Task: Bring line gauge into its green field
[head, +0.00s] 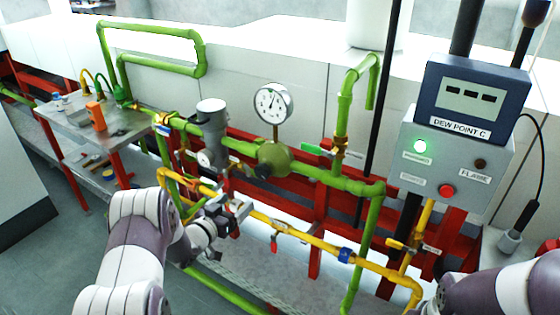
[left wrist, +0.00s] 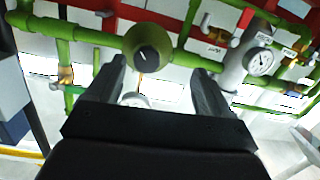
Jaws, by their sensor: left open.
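A large round white dial gauge (head: 272,103) stands on the olive-green regulator body (head: 274,158) in the green pipe. Its needle points up, slightly right; I cannot make out a green field. The regulator has a black knob (head: 262,171) at its front, which shows between my fingers in the left wrist view (left wrist: 147,59). A smaller dial (head: 206,158) sits on the grey filter (head: 212,120); it also shows in the left wrist view (left wrist: 259,62). I cannot read which gauge is labelled line. My left gripper (head: 242,209) is open and empty, below and in front of the knob, apart from it.
Yellow pipe (head: 300,237) with valves runs below the green pipe, close to my left gripper. A grey box with the dew point display (head: 470,97), a lit green lamp and a red button stands right. A metal bench (head: 110,137) stands left. My right arm enters lower right.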

